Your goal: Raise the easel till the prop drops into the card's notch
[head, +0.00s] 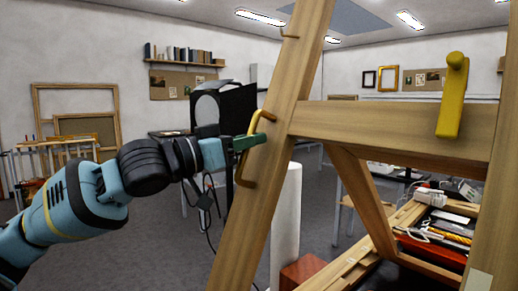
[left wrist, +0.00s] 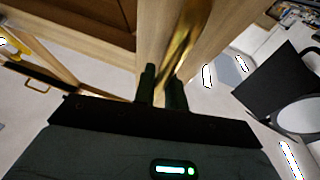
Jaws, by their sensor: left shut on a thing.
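The wooden easel (head: 390,128) stands close in front of me, with a slanted left post, a crossbar and a right post. A yellow handle (head: 247,170) is fixed on the left post. My left gripper (head: 254,139) is shut on this handle. In the left wrist view, the gripper's dark fingers (left wrist: 163,88) close around the brass-coloured handle (left wrist: 182,35). A yellow lever (head: 452,95) hangs on the right part of the crossbar. I cannot make out the prop or the card's notch. My right gripper is not in view.
A tray of tools and tubes (head: 440,225) lies low at the right behind the easel. A white cylinder (head: 286,225) and a red-brown box (head: 302,271) stand behind the left post. Frames (head: 75,115) lean at the left wall. Grey floor is open at centre left.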

